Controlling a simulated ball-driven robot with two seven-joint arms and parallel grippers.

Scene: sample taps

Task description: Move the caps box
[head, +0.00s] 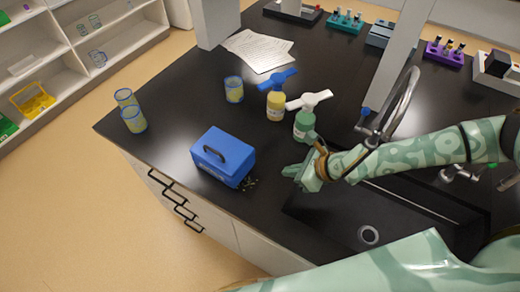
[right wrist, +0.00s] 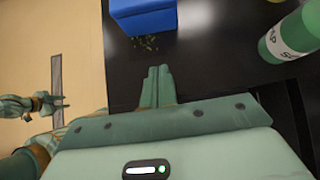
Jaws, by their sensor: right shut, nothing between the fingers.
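The caps box is a blue box (head: 224,157) with a dark handle on its lid, standing upright near the front edge of the black counter. Small loose bits (head: 249,183) lie on the counter at its right side. My right gripper (head: 290,172) is to the right of the box, apart from it, shut and empty. In the right wrist view the shut fingers (right wrist: 158,72) point towards the box (right wrist: 143,16), with a gap of bare counter and the loose bits (right wrist: 148,42) between.
Behind the right gripper stand a green bottle (head: 304,124) with a white top and a yellow bottle (head: 275,104) with a blue top. The sink (head: 350,225) lies in front of my right arm. Glass beakers (head: 133,118) stand left; papers (head: 258,50) lie behind.

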